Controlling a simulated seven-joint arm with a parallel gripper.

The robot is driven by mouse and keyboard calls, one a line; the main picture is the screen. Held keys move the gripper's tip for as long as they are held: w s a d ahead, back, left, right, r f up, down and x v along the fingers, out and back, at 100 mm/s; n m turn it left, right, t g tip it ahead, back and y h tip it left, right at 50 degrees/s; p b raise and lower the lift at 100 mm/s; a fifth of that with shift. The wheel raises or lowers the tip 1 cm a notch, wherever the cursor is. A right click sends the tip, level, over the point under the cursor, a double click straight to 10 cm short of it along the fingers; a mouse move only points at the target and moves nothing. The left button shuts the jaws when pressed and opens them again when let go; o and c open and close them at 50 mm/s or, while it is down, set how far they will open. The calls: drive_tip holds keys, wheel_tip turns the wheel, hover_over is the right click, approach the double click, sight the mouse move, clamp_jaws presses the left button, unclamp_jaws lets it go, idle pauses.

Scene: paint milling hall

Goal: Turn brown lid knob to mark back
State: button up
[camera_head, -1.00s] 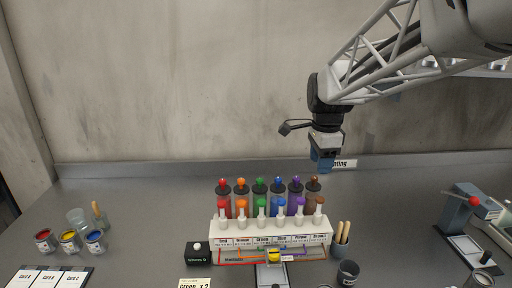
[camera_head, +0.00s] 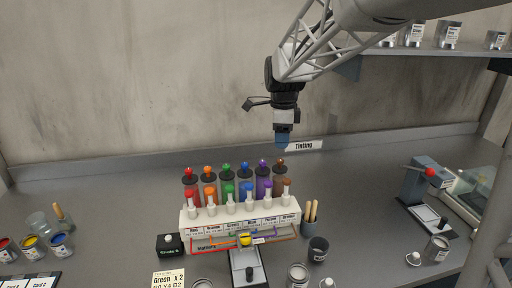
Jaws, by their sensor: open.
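The brown lid knob (camera_head: 281,162) tops the rightmost canister in the back row of the tinting rack (camera_head: 240,222). Its mark is too small to make out. A brown-topped plunger (camera_head: 287,183) stands in front of it. My gripper (camera_head: 282,146) hangs pointing down in the head view, above and behind the rack's right end in the picture. It is open with nothing seen in it. Its blue fingertips appear close above the brown knob in the picture, but apart from it.
Red, orange, green, blue and purple knobs (camera_head: 246,168) line the rack beside the brown one. A cup with wooden sticks (camera_head: 308,222) and a dark cup (camera_head: 318,249) stand to the right. A press with a red knob (camera_head: 421,185) is farther right.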

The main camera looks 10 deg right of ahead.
sight(280, 159)
drive_tip(key=shift+f, duration=3.65)
clamp_jaws()
drive_tip(key=shift+n, duration=0.4)
